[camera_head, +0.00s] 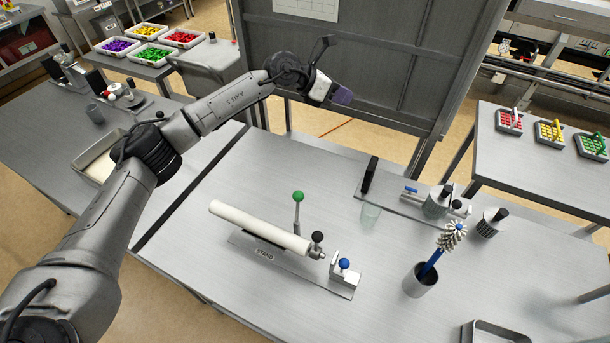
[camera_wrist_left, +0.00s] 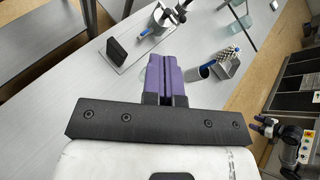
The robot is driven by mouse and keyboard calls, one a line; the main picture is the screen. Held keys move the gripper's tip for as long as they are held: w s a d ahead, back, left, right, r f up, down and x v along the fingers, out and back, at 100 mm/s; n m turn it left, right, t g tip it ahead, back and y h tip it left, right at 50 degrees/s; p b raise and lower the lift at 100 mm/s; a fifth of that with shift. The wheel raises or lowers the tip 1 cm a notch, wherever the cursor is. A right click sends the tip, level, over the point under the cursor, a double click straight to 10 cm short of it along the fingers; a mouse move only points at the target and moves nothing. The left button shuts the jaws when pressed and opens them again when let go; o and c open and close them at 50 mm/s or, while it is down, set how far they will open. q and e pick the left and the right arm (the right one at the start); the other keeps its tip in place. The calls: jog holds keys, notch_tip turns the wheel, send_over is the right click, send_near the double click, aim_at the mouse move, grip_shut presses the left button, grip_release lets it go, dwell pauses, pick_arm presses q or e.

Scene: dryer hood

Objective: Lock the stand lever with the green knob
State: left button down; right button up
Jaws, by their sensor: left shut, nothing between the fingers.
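The stand (camera_head: 292,268) is a grey plate on the table with a "STAND" label. Its lever with the green knob (camera_head: 298,197) stands nearly upright behind a long white tube (camera_head: 255,228) that lies along the stand. A black knob (camera_head: 317,237) is at the tube's right end, and a block with a blue knob (camera_head: 344,263) sits at the plate's right end. My left gripper (camera_head: 342,96), with purple fingers, is beyond the table's back edge, well away from the lever. Its fingers (camera_wrist_left: 166,75) are shut and empty in the left wrist view.
A cup with a brush (camera_head: 421,280) stands right of the stand. A dark panel (camera_head: 370,65) rises behind the table. The table's left-centre is clear.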

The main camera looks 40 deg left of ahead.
pick_arm(q)
jog(key=s+a+f+m+g+y, duration=0.2)
jog(key=s+a+f+g, duration=0.1)
jog(key=s+f+g, duration=0.1)
jog(key=s+a+f+m+g+y, duration=0.3)
jog(key=s+f+g, duration=0.1)
jog(key=s+g, duration=0.3)
jog(key=shift+s+a+f+y, duration=0.15)
jog(key=shift+s+a+y, duration=0.15)
jog(key=shift+s, duration=0.15)
jog(key=shift+d, duration=0.1)
jog(key=p, duration=0.4)
send_over(298, 206)
jog(key=w+a, duration=0.3)
jog(key=shift+f, duration=5.15)
